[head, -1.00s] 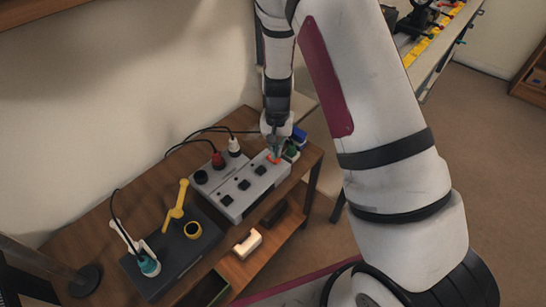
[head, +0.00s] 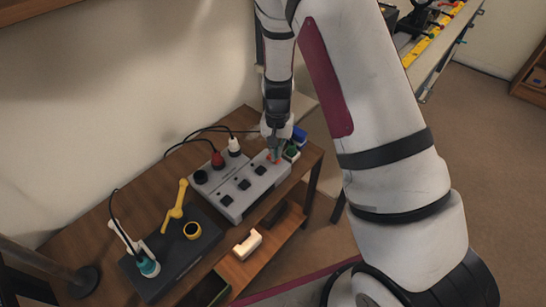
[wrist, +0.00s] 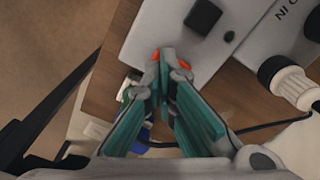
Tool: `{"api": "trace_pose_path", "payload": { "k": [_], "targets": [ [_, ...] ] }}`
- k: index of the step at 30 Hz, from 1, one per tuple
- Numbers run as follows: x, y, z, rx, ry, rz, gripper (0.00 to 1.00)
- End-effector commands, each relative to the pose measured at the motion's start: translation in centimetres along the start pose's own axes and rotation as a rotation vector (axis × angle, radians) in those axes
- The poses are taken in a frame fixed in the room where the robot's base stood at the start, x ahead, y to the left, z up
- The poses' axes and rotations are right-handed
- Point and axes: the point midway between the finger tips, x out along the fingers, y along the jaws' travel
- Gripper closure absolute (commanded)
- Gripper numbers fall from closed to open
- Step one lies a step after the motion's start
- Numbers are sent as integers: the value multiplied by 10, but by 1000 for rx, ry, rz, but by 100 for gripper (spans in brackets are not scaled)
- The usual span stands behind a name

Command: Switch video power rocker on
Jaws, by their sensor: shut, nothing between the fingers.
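The other rockers, such as one black rocker (wrist: 202,17), are dark.
Blue and green items (head: 299,134) lie just right of my gripper. A dark case (head: 165,270) with a yellow tool (head: 175,208) and tape roll is at the left.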

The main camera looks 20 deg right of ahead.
Motion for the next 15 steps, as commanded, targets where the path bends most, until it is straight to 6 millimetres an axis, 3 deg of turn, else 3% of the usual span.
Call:
{"api": "trace_pose_path", "payload": {
  "k": [15],
  "targets": [
    [8,0,0,0,-1,0,100]
  ]
}}
